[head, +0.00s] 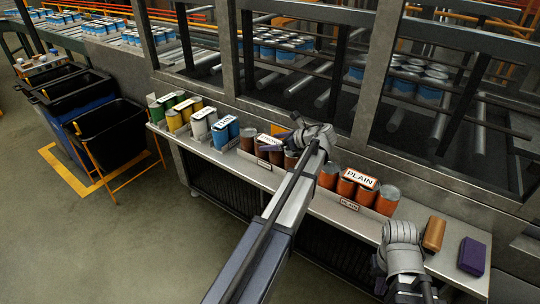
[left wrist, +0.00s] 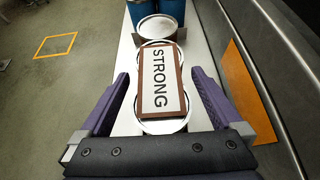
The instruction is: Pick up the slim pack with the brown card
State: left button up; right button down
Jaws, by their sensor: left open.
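The slim pack with the brown card (head: 270,142) sits among brown cans in a low tray on the long bench. In the left wrist view the brown-edged card (left wrist: 162,82) reads STRONG and lies over round pale can lids. My left gripper (head: 288,140) is above this group and partly hides it in the head view. In the left wrist view its purple fingers (left wrist: 160,92) are spread, one on each side of the card, with gaps between. My right gripper (head: 408,294) is low at the right near the bench's front edge; its fingertips are unclear.
Blue (head: 224,131), yellow and green packs stand left on the bench (head: 225,165). An orange group with a PLAIN card (head: 358,177) stands right. A brown block (head: 434,234) and a purple block (head: 471,256) lie at the right end. A framed wall stands behind.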

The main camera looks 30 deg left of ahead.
pick_arm(q)
jog(key=shift+r, duration=0.1)
grip_shut()
dwell(0.7)
